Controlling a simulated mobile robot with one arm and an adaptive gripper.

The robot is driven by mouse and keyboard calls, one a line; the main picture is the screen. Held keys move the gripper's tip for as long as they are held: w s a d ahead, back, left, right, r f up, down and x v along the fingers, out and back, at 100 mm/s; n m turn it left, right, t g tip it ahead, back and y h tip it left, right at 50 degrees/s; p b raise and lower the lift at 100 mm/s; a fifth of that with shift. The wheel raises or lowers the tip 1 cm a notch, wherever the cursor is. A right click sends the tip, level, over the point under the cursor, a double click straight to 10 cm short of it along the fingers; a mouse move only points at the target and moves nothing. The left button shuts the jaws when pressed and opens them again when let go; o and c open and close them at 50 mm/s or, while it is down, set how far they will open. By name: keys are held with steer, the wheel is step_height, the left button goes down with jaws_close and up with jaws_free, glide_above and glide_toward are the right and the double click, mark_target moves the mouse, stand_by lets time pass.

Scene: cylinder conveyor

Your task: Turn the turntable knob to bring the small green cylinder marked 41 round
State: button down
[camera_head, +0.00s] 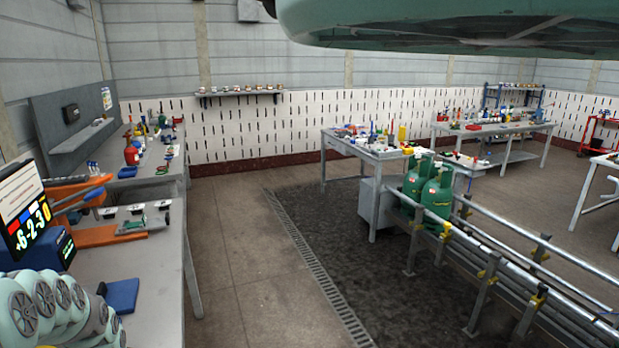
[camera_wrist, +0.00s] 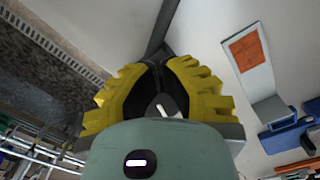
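My gripper (camera_wrist: 157,68) shows in the wrist view with stepped yellow fingers and dark inner pads. The pads come together at the far end, and nothing is clearly held between them. No turntable or knob can be made out in either view. No cylinder with a readable 41 shows. In the head view, two green cylinders with rounded tops, a nearer one (camera_head: 437,199) and a farther one (camera_head: 416,178), stand upright at the far end of the roller conveyor (camera_head: 500,252). My gripper is apart from them.
A grey workbench (camera_head: 158,290) runs along the left, with a digit display (camera_head: 27,212) and blue pad (camera_head: 122,295). A red cylinder (camera_head: 131,152) stands farther back. A cluttered table (camera_head: 372,153) is behind the conveyor. The floor (camera_head: 255,250) between bench and conveyor is clear.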

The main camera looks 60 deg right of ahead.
steer(key=shift+s+d, duration=0.1)
steer(key=shift+d, duration=0.25)
steer(key=shift+s+d, duration=0.2)
steer(key=shift+s, duration=0.05)
steer(key=shift+s+r, duration=0.1)
steer(key=shift+s+a, duration=0.1)
stand_by(0.4)
steer(key=shift+s+a, duration=0.1)
steer(key=shift+s, duration=0.05)
steer(key=r+p, duration=0.2)
steer(key=r, duration=0.1)
steer(key=r+p, duration=0.3)
steer(key=shift+a, duration=0.2)
steer(key=c, duration=1.7)
jaws_free()
